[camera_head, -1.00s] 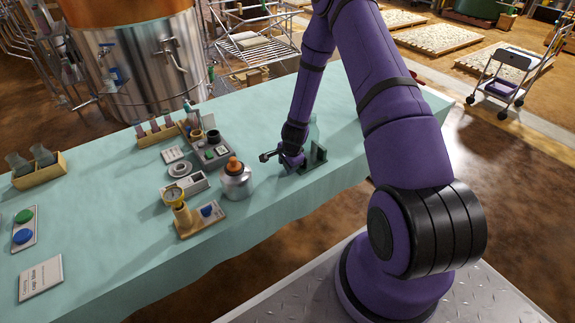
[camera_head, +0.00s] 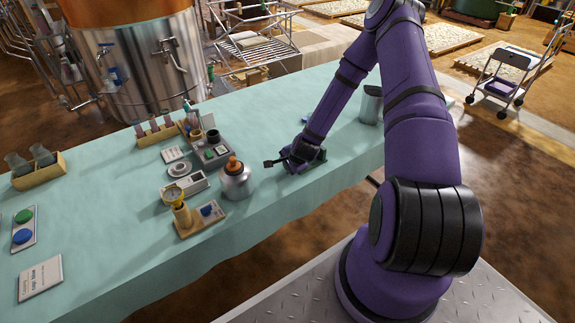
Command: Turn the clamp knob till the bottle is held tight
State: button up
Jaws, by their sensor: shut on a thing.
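The green clamp (camera_head: 317,157) stands near the front edge of the teal-covered table. My gripper (camera_head: 294,167) is low at the clamp's left side, with my purple forearm coming down over it from the upper right. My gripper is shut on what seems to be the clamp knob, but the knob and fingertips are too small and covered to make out. A dark bar with a blocky end sticks out to the left of my gripper. The bottle cannot be made out now; my arm covers the space above the clamp.
A round metal flask with an orange stopper (camera_head: 235,180) stands close to the left of my gripper. A gauge on a wooden board (camera_head: 199,217) is further left. A grey metal cup (camera_head: 371,105) stands right of my forearm. The table's front edge is close below the clamp.

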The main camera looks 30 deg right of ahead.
dwell(0.3)
jog(key=o, duration=0.9)
jog(key=shift+g, duration=0.4)
jog(key=shift+w+g, duration=0.1)
jog(key=shift+g, duration=1.3)
jog(key=shift+w+g, duration=0.1)
jog(key=shift+g, duration=1.2)
